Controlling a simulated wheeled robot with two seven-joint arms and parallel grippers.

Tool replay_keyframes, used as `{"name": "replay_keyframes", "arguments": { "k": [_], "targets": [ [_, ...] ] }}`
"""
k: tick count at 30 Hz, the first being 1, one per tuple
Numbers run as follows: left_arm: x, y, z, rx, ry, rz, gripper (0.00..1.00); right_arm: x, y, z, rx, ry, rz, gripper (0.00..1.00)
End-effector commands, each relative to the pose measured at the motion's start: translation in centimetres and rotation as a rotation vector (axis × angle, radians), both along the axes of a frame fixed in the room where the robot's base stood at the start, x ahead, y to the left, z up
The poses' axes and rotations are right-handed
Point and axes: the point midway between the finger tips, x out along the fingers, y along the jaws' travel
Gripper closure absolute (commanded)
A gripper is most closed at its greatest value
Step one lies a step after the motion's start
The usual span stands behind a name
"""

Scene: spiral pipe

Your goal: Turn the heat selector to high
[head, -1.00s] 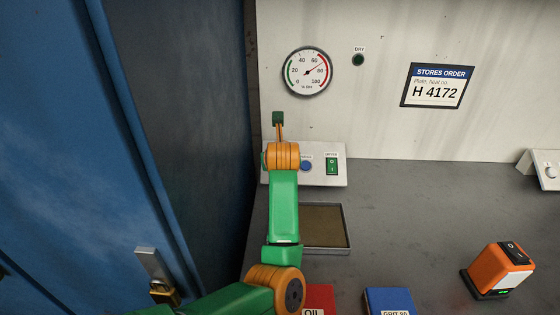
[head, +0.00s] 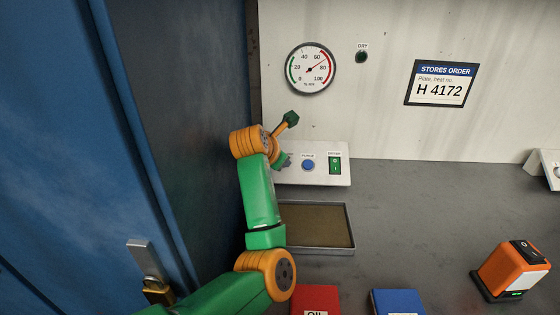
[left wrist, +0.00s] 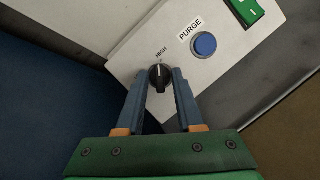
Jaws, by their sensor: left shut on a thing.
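The heat selector is a black knob (left wrist: 160,80) on the white control panel (left wrist: 225,62), shown in the left wrist view. A HIGH label sits just above it, and a pale mark on the knob's upper edge points towards that label. My left gripper (left wrist: 163,73) is shut on the knob, one finger on each side. In the head view my left gripper (head: 284,161) is at the left end of the panel (head: 320,176), where the wrist and fingers mostly hide the knob. My right gripper is not in view.
A blue PURGE button (head: 308,165) and a green rocker switch (head: 335,165) sit right of the knob. A tray (head: 352,228) lies in front of the panel. A blue cabinet (head: 60,150) stands close on the left. The bench to the right is mostly clear.

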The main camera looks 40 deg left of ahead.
Motion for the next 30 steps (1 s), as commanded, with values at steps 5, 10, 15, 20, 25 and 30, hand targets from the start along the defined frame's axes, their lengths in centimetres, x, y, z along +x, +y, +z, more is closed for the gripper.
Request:
{"name": "replay_keyframes", "arguments": {
  "k": [5, 10, 15, 20, 25, 30],
  "targets": [
    [0.03, 0.09, 0.08, 0.04, 0.02, -0.064, 1.0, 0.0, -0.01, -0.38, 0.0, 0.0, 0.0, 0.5],
    [0.02, 0.08, 0.05, 0.062, 0.036, -0.102, 1.0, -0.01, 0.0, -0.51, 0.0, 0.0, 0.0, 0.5],
    [0.03, 0.07, 0.09, 0.072, 0.042, -0.118, 1.0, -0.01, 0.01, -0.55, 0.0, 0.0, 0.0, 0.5],
    [0.03, 0.07, 0.1, 0.074, 0.043, -0.121, 1.0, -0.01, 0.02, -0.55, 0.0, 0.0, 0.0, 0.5],
    [0.03, 0.07, 0.1, 0.073, 0.043, -0.12, 1.0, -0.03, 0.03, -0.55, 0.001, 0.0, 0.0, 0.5],
    [0.01, 0.06, 0.08, 0.073, 0.043, -0.12, 0.56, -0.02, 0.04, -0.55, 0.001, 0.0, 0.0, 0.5]
  ]
}}
